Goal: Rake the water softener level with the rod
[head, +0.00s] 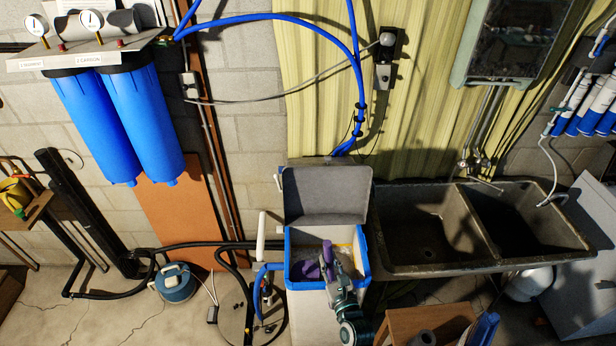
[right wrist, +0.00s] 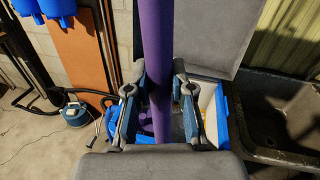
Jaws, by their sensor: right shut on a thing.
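The water softener (head: 289,267) is a white tub with a blue rim, and its grey lid (head: 327,190) stands open at the back. My right gripper (head: 333,268) is over the tub's opening, shut on a purple rod (head: 327,250). In the right wrist view the rod (right wrist: 158,50) runs upright between the two fingers (right wrist: 157,110). A darker purple patch (head: 306,270) shows low inside the tub at the left; I cannot tell whether it is part of the rod. The pale fill inside is partly hidden by my gripper. My left gripper is not in view.
A dark double sink (head: 430,225) stands close on the right, and a wooden stool (head: 425,322) is in front of it. Black and blue hoses and a round cover (head: 250,315) lie left of the tub. Blue filter housings (head: 95,125) hang on the left wall.

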